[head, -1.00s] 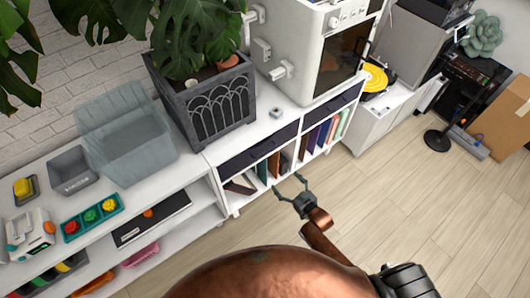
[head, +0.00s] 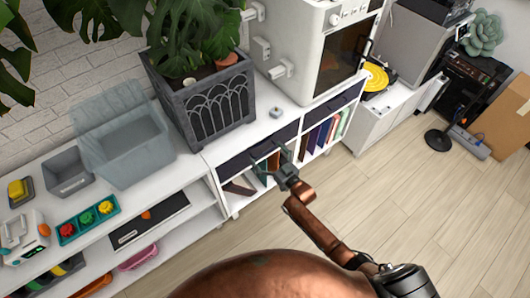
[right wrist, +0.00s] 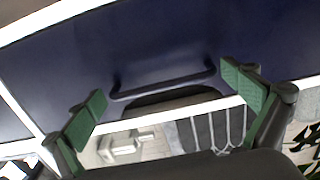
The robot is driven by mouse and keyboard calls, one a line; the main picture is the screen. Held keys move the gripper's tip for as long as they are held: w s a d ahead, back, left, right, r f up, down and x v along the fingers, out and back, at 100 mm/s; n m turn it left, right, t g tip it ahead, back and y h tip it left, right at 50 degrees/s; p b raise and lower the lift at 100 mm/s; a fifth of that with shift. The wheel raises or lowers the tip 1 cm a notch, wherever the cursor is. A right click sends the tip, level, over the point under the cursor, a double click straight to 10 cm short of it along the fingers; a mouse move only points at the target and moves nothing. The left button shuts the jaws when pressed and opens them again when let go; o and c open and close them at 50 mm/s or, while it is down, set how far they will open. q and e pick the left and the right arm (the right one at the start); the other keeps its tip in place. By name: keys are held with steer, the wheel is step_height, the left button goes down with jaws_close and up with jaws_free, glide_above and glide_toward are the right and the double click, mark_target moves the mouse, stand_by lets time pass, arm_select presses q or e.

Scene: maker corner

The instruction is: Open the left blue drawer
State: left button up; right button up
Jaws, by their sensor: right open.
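The left blue drawer (head: 236,164) is a dark navy front in the white shelf unit, below the planter, and looks shut. In the right wrist view its front (right wrist: 150,50) fills much of the picture, with a dark bar handle (right wrist: 165,86). My right gripper (head: 269,159) is open and empty in front of this drawer. In the right wrist view its green-padded fingers (right wrist: 163,85) stand wide apart, one towards each end of the handle; I cannot tell whether they touch anything. My left gripper is not in view.
A second navy drawer (head: 345,98) sits to the right. Below the drawers are open cubbies with books (head: 318,137). On top stand a dark planter (head: 213,103), a white machine (head: 315,55) and a clear bin (head: 128,145). The wooden floor (head: 400,200) in front is clear.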

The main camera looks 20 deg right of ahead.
steer(key=shift+c, duration=0.6)
steer(key=c, duration=1.3)
steer(key=shift+s, duration=0.15)
